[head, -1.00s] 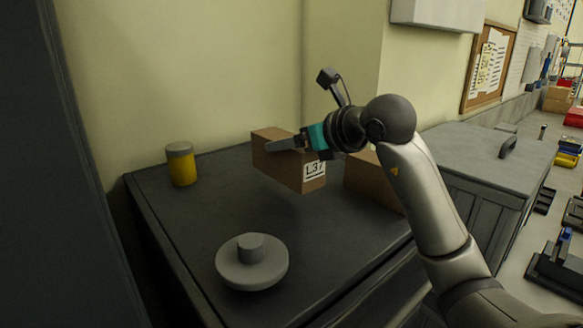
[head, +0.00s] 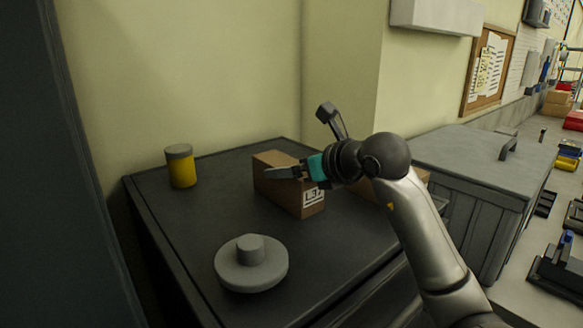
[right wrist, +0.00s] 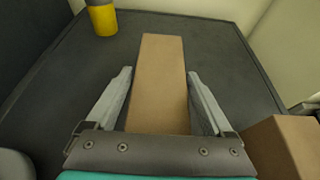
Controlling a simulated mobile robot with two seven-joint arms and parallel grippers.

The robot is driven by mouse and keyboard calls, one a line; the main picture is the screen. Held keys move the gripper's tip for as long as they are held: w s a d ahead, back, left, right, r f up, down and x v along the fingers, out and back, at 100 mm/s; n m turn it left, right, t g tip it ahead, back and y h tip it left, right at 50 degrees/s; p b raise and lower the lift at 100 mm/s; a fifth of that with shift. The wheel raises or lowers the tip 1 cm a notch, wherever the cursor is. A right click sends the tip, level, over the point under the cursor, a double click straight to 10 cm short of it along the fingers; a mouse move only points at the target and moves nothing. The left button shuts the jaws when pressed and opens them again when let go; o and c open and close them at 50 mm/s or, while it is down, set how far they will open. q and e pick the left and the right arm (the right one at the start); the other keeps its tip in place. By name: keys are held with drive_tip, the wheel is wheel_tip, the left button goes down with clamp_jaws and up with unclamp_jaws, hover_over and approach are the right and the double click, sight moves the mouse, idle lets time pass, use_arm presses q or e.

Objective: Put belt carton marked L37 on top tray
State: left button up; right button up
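The belt carton marked L37 (head: 289,192) is a brown box with a white label, partly hidden by the arm. It is low over the dark top tray (head: 190,240), seemingly resting on it. My right gripper (head: 283,173) is at the carton with a finger along each side. In the right wrist view the carton (right wrist: 160,90) lies between the two fingers (right wrist: 160,85). My left gripper is not in view.
A yellow can with a grey lid (head: 181,166) stands at the back left. A grey round knobbed disc (head: 251,265) lies at the front. Another brown carton (right wrist: 285,148) stands close on the right, partly behind my arm. A grey lidded bin (head: 485,165) stands further right.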

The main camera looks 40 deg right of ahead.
drive_tip(key=shift+o, duration=0.9)
drive_tip(key=shift+r, duration=0.1)
